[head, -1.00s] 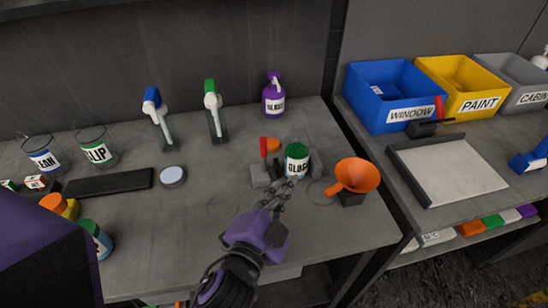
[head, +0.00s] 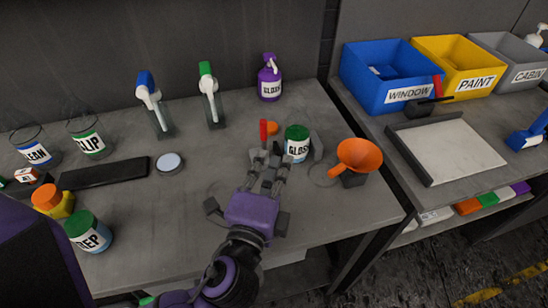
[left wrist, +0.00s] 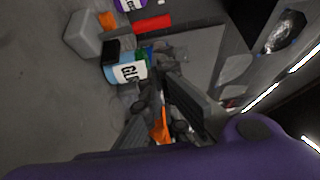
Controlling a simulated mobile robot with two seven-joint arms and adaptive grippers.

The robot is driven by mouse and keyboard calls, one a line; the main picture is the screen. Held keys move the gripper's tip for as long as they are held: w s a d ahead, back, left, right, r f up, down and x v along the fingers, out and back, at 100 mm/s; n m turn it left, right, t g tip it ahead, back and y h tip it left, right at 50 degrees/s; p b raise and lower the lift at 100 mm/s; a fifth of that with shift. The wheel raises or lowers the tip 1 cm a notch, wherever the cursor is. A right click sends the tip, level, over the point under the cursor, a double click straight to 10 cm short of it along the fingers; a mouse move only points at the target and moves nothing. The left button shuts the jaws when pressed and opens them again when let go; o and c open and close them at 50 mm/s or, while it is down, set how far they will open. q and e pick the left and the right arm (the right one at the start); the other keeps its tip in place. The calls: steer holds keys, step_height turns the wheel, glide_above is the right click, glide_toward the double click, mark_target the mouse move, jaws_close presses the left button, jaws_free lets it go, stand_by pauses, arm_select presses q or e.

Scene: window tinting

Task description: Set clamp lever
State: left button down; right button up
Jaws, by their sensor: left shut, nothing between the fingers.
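In the left wrist view the red lever (left wrist: 153,22) lies across the top, beyond the can (left wrist: 128,72). The clamp's grey left part is largely hidden behind my fingers; a grey block (head: 316,146) shows at the can's right. My left gripper (head: 272,172) is shut and empty, just in front of the clamp and below the lever. Whether its fingertips touch the clamp I cannot tell. My right gripper is out of view.
An orange funnel (head: 358,156) stands close right of the can. A purple bottle (head: 269,78) and two upright tools with blue (head: 148,90) and green (head: 207,82) tops stand behind. A round tin (head: 169,162) lies left. The bench front is fairly clear.

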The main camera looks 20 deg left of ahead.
mark_target(286, 127)
arm_select(q)
steer(key=w, duration=0.3)
steer(key=w+p, duration=0.1)
steer(key=w, duration=0.2)
steer(key=shift+w+a+r, duration=0.15)
steer(key=shift+a, duration=0.05)
steer(key=shift+w, duration=0.7)
steer(key=shift+a, duration=0.1)
